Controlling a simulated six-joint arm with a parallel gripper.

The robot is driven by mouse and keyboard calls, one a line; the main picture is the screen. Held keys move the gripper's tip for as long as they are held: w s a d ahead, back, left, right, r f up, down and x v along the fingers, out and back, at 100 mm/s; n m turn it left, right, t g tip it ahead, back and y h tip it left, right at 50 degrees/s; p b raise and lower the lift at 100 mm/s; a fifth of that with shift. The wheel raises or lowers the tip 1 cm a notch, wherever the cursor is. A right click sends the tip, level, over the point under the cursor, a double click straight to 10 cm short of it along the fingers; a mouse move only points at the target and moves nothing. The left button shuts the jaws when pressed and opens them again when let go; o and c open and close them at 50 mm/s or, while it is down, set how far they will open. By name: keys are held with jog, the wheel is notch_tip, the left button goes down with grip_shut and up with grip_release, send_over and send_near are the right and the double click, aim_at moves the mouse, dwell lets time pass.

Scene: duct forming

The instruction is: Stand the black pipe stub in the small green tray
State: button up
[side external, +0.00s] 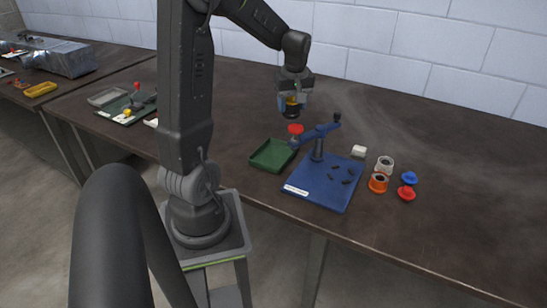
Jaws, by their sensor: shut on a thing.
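My gripper (292,102) is shut on a dark piece, the black pipe stub (291,112), and holds it in the air above the table. A little yellow shows between the fingers. The stub looks roughly upright, and its upper part is hidden by the fingers. The small green tray (257,160) lies on the table below and slightly left of my gripper. It looks empty.
A blue board (320,194) with a blue lever stand (318,148) and red knob (295,129) is right of the tray. Orange and white rings (379,182), red and blue caps (407,193) and a white block (358,152) lie farther right. The table behind is clear.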

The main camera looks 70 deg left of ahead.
send_over(273, 156)
jog(key=f, duration=1.5)
jog(key=shift+d+f, duration=0.2)
jog(key=shift+f, duration=0.15)
jog(key=shift+f, duration=0.15)
jog(key=o, duration=0.9)
jog(key=shift+o, duration=0.2)
notch_tip(273, 156, up, 12)
jog(key=d, duration=0.1)
jog(key=shift+d, duration=0.4)
